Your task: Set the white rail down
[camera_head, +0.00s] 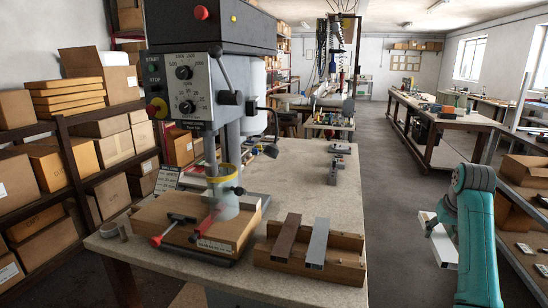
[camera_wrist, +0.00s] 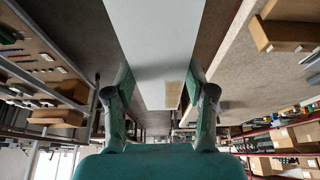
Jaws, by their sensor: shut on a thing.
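The white rail (camera_wrist: 160,40) runs between the two fingers of my gripper (camera_wrist: 162,102) in the wrist view, and the gripper is shut on it. In the head view the white rail (camera_head: 436,240) shows beside my teal arm at the right, out over the floor and apart from the bench. My arm hides part of the rail, and the fingers cannot be made out there.
A drill press (camera_head: 212,70) stands on the workbench (camera_head: 305,165). A brown rail (camera_head: 286,238) and a grey rail (camera_head: 318,243) lie across a wooden holder (camera_head: 345,265) at the bench's front. Shelves with boxes (camera_head: 525,168) flank my arm at the right.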

